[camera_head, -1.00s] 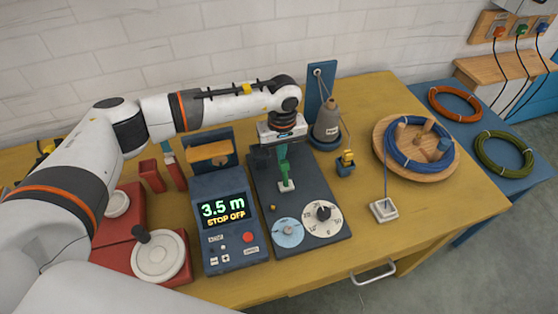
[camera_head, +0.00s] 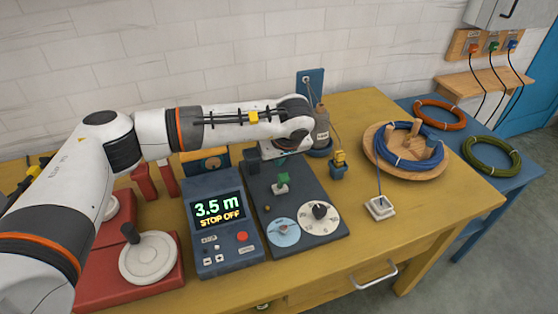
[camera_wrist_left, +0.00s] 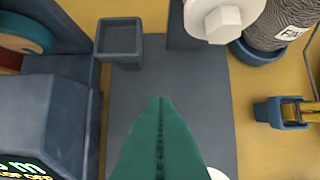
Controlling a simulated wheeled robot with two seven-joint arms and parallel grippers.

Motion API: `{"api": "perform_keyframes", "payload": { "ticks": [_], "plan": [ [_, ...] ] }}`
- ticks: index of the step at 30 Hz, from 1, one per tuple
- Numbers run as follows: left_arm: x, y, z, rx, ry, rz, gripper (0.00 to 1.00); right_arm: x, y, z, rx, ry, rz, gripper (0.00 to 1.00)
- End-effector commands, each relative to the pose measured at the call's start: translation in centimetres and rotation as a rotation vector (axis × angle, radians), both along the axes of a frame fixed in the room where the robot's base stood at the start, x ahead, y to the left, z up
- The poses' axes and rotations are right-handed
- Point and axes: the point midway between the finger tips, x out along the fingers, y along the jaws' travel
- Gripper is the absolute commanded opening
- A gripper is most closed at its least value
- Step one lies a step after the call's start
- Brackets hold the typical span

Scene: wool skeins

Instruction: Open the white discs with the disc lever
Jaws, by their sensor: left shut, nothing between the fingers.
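In the head view a small green piece (camera_head: 283,178) stands over a white foot (camera_head: 280,190) on the dark machine plate (camera_head: 295,205). I cannot tell surely whether the green piece is the disc lever or my fingertips. My left gripper (camera_wrist_left: 160,100) shows in the left wrist view as green fingers, shut and empty, above the plate. In the head view its wrist hides much of this spot. A white, many-sided piece (camera_wrist_left: 222,18), perhaps the white discs, stands at the top right of the wrist view. My right gripper is not in view.
The blue counter (camera_head: 222,240) reads 3.5 m and STOP OFF, left of the plate. Two dials sit at the plate's front. A grey yarn cone (camera_head: 321,130) stands behind right. A wooden reel (camera_head: 437,169) holds blue wool. A small open box (camera_wrist_left: 120,58) is near my fingers.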

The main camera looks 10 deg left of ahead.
Motion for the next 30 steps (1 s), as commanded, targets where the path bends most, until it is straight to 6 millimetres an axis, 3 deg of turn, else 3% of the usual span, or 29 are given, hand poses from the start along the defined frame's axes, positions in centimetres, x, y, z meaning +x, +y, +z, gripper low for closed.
{"api": "perform_keyframes", "payload": {
  "ticks": [10,23,30],
  "plan": [
    [0.0,0.0,1.5,-0.001,0.001,0.0,0.0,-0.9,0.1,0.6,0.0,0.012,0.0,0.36],
    [0.0,-0.1,1.8,-0.001,0.001,0.0,0.0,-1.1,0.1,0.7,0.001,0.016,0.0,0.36],
    [-0.4,-1.1,4.0,-0.001,-0.002,-0.001,0.0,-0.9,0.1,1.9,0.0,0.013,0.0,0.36]
  ]
}}
